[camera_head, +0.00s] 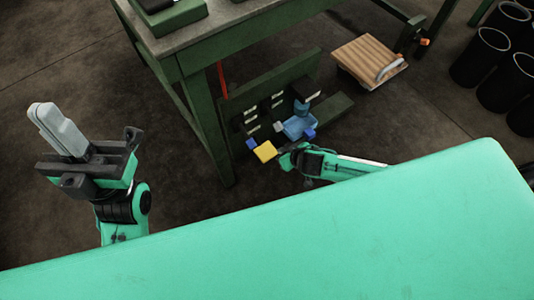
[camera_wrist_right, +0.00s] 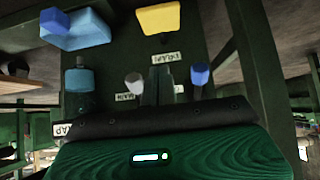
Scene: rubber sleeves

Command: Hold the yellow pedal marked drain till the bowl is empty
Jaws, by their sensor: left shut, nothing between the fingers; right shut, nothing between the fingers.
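The yellow pedal (camera_head: 265,151) stands out from a low dark green panel under the table. In the right wrist view the yellow pedal (camera_wrist_right: 158,18) is at the top, with a small label (camera_wrist_right: 167,58) that seems to read DRAIN, upside down. My right gripper (camera_head: 284,151) is shut and empty, just right of the pedal in the head view; I cannot tell whether they touch.
A light blue block (camera_head: 298,126) and a teal cylinder (camera_head: 301,108) sit right of the pedal. A white knob (camera_wrist_right: 133,82) and a blue knob (camera_wrist_right: 200,74) are on the panel. The green table's leg (camera_head: 212,135) is close by. A wooden slatted board (camera_head: 368,60) and black bins (camera_head: 480,57) stand farther right.

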